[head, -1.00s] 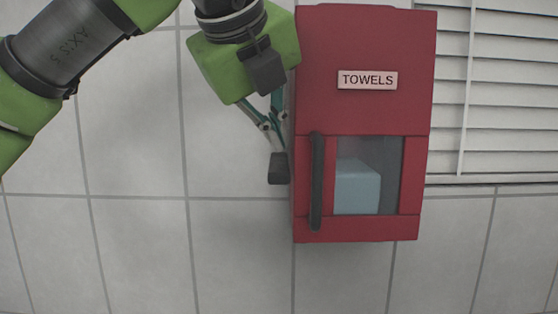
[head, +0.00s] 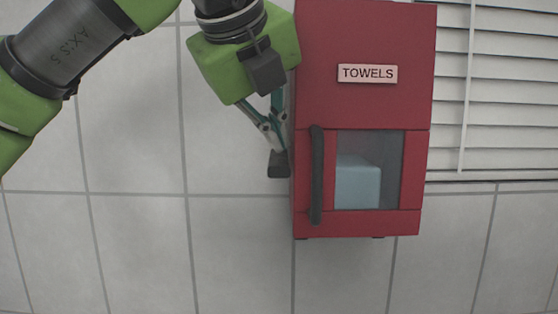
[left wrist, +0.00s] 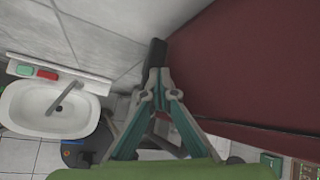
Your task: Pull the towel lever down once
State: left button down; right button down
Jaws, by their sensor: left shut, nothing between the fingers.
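A red towel dispenser (head: 365,105) with a "TOWELS" label (head: 367,73) hangs on the tiled wall. A dark vertical bar (head: 317,175) runs along the left of its front, beside a window showing a pale blue block (head: 357,182). No other lever shows. My left gripper (head: 279,164) points down just left of the dispenser, at about the height of the bar's upper half. Its fingers are together and empty. In the left wrist view the fingertips (left wrist: 153,53) are beside a large red surface (left wrist: 245,70); whether they touch it I cannot tell. My right gripper is out of view.
White blinds (head: 500,90) are right of the dispenser. The tiled wall (head: 130,240) is bare to the left and below. In the left wrist view a white sink (left wrist: 50,108) with a tap stands at the left, with red and green items (left wrist: 47,75) on its ledge.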

aim_at(277, 156)
pick_arm(q)
jog(key=shift+f+b, duration=0.4)
jog(key=shift+b, duration=0.05)
dwell(0.6)
jog(key=shift+f+b, duration=1.2)
dwell(0.9)
jog(key=shift+r, duration=0.15)
jog(key=shift+w+r+p, duration=0.1)
jog(key=shift+r+p, duration=1.45)
jog(key=shift+r, duration=0.3)
jog(key=shift+r, duration=0.15)
notch_tip(277, 156, up, 5)
jog(key=p, duration=0.4)
